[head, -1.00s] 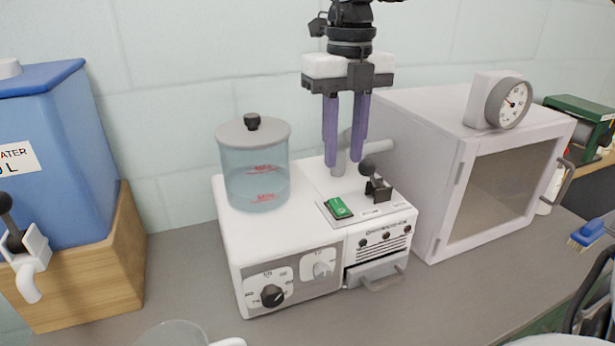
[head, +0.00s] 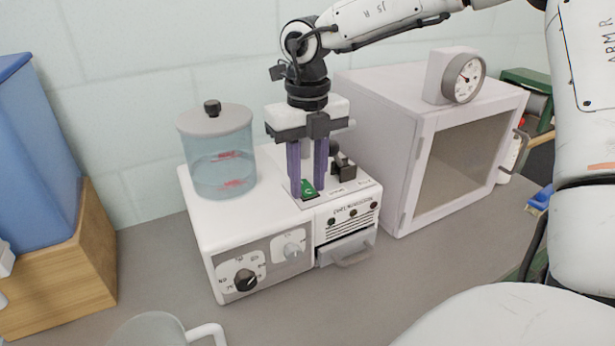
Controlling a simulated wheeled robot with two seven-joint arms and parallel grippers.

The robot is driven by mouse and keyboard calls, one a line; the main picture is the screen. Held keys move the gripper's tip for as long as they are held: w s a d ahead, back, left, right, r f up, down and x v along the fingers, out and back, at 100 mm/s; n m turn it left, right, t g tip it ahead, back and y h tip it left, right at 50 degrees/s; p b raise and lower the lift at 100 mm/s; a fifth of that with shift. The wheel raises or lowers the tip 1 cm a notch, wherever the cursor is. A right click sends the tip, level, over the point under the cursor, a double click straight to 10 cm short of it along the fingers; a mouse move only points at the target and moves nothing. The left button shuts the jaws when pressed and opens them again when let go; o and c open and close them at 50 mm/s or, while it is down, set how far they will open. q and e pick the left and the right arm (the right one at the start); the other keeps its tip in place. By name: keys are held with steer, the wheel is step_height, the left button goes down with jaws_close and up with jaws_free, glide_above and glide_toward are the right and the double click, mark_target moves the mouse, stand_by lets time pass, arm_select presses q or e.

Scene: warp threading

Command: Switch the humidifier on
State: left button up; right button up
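The humidifier (head: 215,228) is a white box with a clear water tank (head: 220,165), a dial panel and a small drawer in front. A green rocker switch (head: 308,188) sits on its top panel, partly hidden by my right gripper. My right gripper (head: 308,190) points straight down over the switch, its two purple fingers apart with the green showing between them. The fingertips are at or just above the panel; I cannot tell whether they touch the switch. Nothing is held.
A black lever (head: 343,167) stands just right of the gripper. A white cabinet with a gauge (head: 462,78) is close on the right. A blue water container (head: 35,160) on a wooden block is at left, a clear jug (head: 150,330) in front.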

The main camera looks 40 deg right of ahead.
jaws_close()
steer(key=shift+w+d+r+g+p, duration=0.15)
steer(key=shift+w+g+p, duration=0.1)
steer(key=shift+g+p, duration=0.4)
steer(key=shift+w+g+y+p, duration=0.3)
steer(key=shift+g+y, duration=0.2)
steer(key=shift+g, duration=0.45)
steer(key=shift+s, duration=0.1)
jaws_free()
steer(key=a+v, duration=0.1)
steer(key=v, duration=0.9)
steer(key=shift+d, duration=0.5)
